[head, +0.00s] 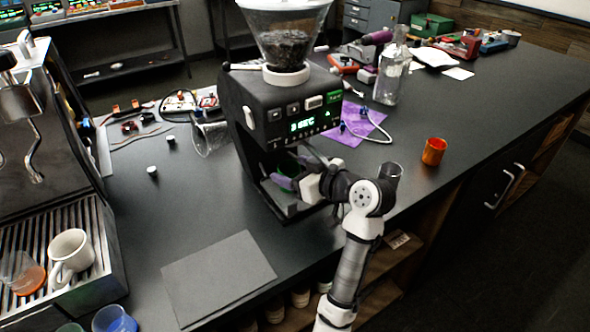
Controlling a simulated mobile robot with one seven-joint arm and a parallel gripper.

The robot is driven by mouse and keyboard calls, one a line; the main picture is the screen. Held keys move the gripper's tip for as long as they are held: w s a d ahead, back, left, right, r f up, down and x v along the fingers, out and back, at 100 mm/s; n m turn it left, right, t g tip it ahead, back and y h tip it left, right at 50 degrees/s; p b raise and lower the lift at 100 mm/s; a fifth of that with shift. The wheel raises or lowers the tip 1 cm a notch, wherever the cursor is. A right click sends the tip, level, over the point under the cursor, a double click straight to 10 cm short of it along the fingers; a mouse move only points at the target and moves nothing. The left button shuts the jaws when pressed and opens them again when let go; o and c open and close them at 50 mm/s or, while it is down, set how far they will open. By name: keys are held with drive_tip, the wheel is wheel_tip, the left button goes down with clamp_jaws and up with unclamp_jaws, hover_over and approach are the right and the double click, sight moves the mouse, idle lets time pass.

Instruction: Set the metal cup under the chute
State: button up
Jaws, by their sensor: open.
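The black grinder (290,115) stands at the middle of the counter with a clear hopper of dark beans on top. Its front recess (268,165) faces me; the chute inside cannot be made out. My gripper (284,181) is open, reaching into the lower part of this recess, with purple parts showing at its fingers. Its fingertips are partly hidden by the recess and my wrist. A small grey cup (394,171), possibly the metal cup, shows behind my arm joint, which hides part of it. I see no cup clearly between the fingers.
An orange cup (433,151) and a glass bottle (392,72) stand right of the grinder. A purple cloth (352,124) with a cable lies beside it. An espresso machine (40,165) stands at left. A grey mat (218,277) lies in front, with bare counter around it.

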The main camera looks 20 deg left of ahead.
drive_tip(key=shift+r, duration=0.2)
drive_tip(key=b+v, duration=0.2)
drive_tip(key=v, duration=1)
idle(1.9)
